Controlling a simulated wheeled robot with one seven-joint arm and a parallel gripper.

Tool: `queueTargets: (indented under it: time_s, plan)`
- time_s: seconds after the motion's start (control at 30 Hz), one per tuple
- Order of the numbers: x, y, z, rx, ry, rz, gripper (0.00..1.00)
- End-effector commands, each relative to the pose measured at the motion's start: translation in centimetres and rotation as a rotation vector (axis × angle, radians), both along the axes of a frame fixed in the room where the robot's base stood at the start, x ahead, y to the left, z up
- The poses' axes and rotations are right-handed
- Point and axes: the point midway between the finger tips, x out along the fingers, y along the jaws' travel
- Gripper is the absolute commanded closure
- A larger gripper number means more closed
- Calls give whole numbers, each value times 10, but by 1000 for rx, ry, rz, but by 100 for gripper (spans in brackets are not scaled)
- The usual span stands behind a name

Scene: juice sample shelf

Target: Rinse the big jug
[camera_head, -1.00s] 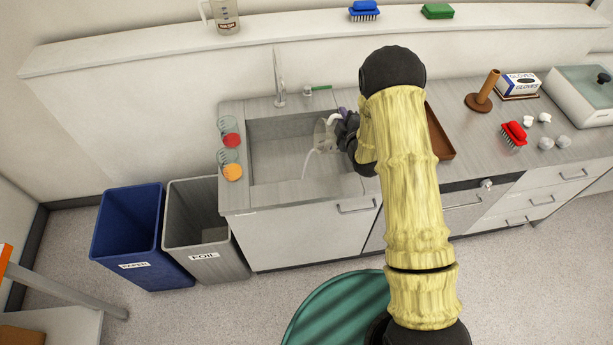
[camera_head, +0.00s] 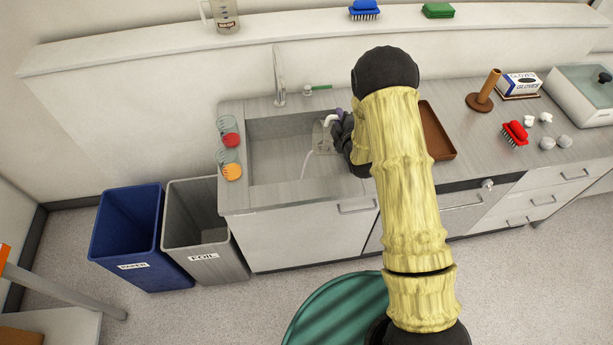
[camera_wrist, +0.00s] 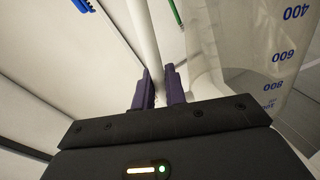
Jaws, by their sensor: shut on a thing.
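The big jug (camera_head: 322,139) is clear, with a white handle (camera_head: 331,119), and hangs over the right part of the sink (camera_head: 270,165). Blue volume marks show on its wall (camera_wrist: 283,55) in the wrist view. My gripper (camera_wrist: 160,88) has purple fingers, shut on the white handle. In the head view my gripper (camera_head: 341,117) is at the sink's right side. The jug looks tilted, but its mouth is hard to make out. A thin pale stream (camera_head: 306,165) runs below it into the sink. The tap (camera_head: 279,80) stands at the back.
Two beakers, with red (camera_head: 230,139) and orange (camera_head: 232,171) contents, stand on the sink's left rim. A brown tray (camera_head: 436,135) lies right of my arm. A red brush (camera_head: 515,133) is further right. Another jug (camera_head: 224,16) stands on the back ledge. Bins stand left of the cabinet.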

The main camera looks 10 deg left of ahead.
Motion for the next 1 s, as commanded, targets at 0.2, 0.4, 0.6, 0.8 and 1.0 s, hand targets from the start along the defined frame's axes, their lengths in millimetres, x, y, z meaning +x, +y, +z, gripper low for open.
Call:
queueTargets:
  time_s: [0.2, 0.4, 0.6, 0.8, 1.0]
  plan:
    - [0, 1, -1, -9, -5, -1, 100]
    - [-1, 4, -2, -18, -7, 0, 100]
    - [-2, 7, -3, -26, -10, 1, 100]
    - [-2, 9, -4, -36, -12, 0, 100]
    - [-3, 10, -5, -44, -15, 0, 100]
